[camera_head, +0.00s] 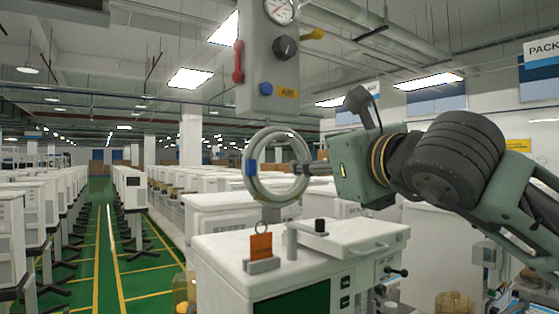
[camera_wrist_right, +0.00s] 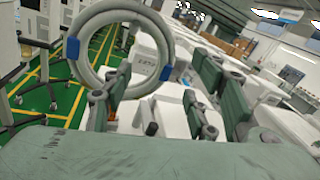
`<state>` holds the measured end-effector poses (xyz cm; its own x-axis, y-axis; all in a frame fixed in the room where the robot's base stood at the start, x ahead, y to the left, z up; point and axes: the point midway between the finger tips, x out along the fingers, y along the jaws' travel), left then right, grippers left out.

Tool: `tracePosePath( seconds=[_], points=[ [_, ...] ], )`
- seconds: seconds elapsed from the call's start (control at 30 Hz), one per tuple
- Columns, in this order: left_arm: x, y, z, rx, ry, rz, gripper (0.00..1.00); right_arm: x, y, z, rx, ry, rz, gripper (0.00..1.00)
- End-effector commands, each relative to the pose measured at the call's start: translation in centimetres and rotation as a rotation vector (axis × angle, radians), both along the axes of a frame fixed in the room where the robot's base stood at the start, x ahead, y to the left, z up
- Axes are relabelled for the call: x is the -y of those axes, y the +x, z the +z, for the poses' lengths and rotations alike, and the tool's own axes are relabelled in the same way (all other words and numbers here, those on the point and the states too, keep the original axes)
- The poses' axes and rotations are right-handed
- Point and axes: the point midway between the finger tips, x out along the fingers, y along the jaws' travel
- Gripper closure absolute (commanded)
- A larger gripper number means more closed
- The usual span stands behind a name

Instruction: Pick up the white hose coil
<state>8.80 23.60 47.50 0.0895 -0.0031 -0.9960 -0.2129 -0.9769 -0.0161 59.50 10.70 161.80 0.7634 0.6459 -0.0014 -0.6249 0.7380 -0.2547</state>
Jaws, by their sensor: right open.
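The white hose coil (camera_head: 276,194) is a ring with a blue clip on its left side. It appears upright in the head view, just below a grey gauge panel; what holds it is hard to make out. It also shows large at the upper left of the right wrist view (camera_wrist_right: 163,52). My right gripper (camera_head: 312,168) comes in from the right, with its fingertips at the coil's right rim. In the wrist view its fingers (camera_wrist_right: 152,100) are spread apart, the left one overlapping the coil's lower rim. I cannot tell whether they touch. My left gripper is out of view.
The grey panel (camera_head: 268,75) with a gauge, red lever and knobs hangs right above the coil. A white cart (camera_head: 235,255) stands below, with an orange tag (camera_head: 261,246) on its top. Rows of white carts fill the hall. A green aisle (camera_head: 105,235) is clear at left.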

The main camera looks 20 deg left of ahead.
Motion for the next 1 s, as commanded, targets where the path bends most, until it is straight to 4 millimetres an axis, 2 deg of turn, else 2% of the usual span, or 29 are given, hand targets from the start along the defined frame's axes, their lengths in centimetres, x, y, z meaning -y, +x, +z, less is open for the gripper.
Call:
tracePosePath(
  seconds=[0.17,0.33,0.5,0.73,1.0],
  points=[
    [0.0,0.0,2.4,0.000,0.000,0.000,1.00,-1.1,1.3,0.8,-0.002,0.000,0.002,0.47],
    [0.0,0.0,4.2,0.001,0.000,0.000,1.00,-2.4,2.9,0.7,-0.003,0.000,0.001,0.47],
    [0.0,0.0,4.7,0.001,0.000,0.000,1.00,-3.2,3.7,0.4,-0.001,0.000,0.002,0.47],
    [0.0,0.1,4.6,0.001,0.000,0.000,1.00,-3.2,3.8,0.2,0.000,0.002,0.002,0.47],
    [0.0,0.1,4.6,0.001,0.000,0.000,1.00,-3.2,3.8,0.2,0.000,0.001,0.002,0.69]
  ],
)
